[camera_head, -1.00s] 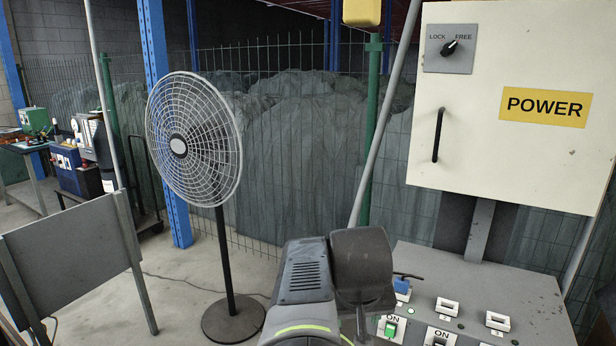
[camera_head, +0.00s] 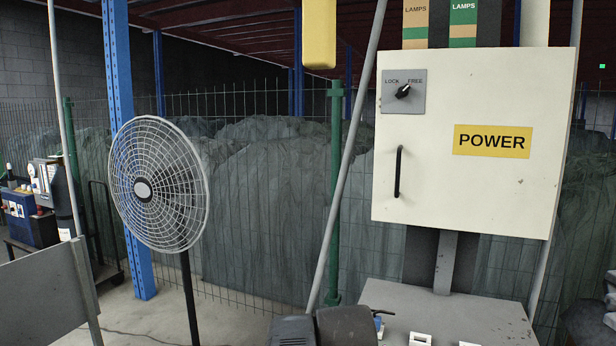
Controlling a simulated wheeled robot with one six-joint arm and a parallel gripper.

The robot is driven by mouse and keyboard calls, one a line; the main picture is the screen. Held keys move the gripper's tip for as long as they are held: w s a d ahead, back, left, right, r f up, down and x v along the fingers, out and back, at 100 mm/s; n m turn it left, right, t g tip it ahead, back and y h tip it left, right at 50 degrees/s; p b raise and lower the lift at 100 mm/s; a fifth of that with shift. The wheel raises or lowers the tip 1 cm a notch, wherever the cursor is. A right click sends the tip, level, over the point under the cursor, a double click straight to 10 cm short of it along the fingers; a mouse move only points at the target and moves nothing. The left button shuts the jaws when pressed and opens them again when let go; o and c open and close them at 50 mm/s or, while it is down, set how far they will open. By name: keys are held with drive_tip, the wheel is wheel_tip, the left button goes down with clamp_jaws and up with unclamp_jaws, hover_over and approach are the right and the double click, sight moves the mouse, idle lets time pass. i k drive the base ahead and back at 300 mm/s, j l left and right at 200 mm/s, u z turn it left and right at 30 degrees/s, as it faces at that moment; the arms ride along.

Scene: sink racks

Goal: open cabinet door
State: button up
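The cabinet is a cream box with a flat door (camera_head: 470,195) on the right of the head view. The door looks shut. It bears a yellow POWER label (camera_head: 492,141) and a black vertical bar handle (camera_head: 398,172) near its left edge. Above the handle is a grey plate with a black rotary knob (camera_head: 403,92) between the words LOCK and FREE; its pointer is turned up and right, toward FREE. A dark grey part of my arm shows at the bottom edge, below and left of the door. My gripper's fingers are not in view.
A grey control panel (camera_head: 440,305) with switches juts out below the cabinet. A pedestal fan (camera_head: 160,185) stands to the left, before a wire fence. A slanted grey pole (camera_head: 345,150) and a green post (camera_head: 335,200) rise left of the cabinet. A grey board (camera_head: 45,300) stands at lower left.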

sight(475, 144)
drive_tip(key=z, duration=1.15)
